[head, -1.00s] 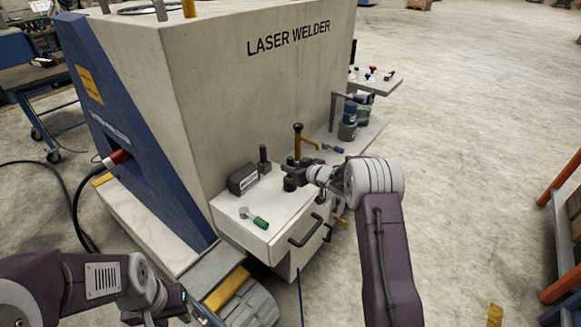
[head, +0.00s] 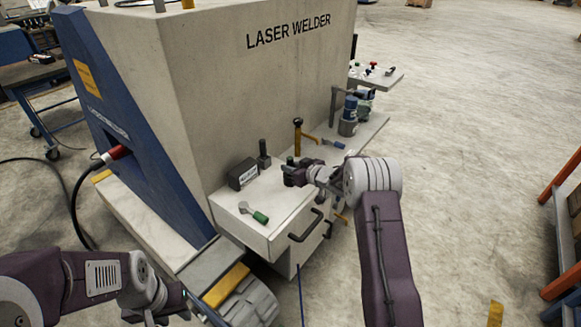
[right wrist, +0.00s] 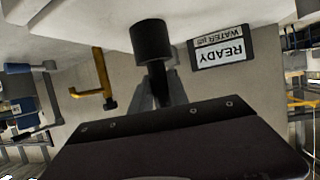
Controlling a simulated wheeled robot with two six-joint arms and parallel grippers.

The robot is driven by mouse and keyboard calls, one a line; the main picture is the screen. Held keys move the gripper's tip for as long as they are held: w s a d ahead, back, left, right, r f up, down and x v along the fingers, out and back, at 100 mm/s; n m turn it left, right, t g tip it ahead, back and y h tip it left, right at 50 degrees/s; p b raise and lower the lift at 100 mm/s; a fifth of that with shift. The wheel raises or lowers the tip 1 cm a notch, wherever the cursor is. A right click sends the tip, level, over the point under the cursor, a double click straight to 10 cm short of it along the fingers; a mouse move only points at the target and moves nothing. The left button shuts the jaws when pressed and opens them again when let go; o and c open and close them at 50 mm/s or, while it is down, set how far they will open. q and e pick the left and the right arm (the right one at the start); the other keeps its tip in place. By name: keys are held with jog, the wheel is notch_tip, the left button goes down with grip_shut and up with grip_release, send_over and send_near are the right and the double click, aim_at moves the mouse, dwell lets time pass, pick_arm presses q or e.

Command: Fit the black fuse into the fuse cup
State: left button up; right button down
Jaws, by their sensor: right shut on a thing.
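My right gripper (head: 287,174) is over the white bench top (head: 240,203) of the laser welder. In the right wrist view, the gripper (right wrist: 160,95) is shut on the narrow stem of the black fuse (right wrist: 152,42). The fuse's wider cylindrical end points away from the jaws, toward the white surface at the picture's top; I cannot tell whether it touches. I cannot make out the fuse cup for certain; the gripper hides part of the bench. My left gripper (head: 165,312) is low at the left, away from the bench, its jaws unclear.
A dark box labelled READY (head: 243,174) and a dark upright post (head: 264,155) stand left of the right gripper. A green-handled tool (head: 255,215) lies in front. The welder's wall rises behind.

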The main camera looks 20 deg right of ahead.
jog(key=shift+f+b, duration=0.5)
jog(key=shift+f, duration=0.25)
jog(key=c, duration=1.2)
grip_release()
jog(key=v, duration=0.9)
jog(key=shift+r+p, duration=0.1)
jog(key=shift+p, duration=0.3)
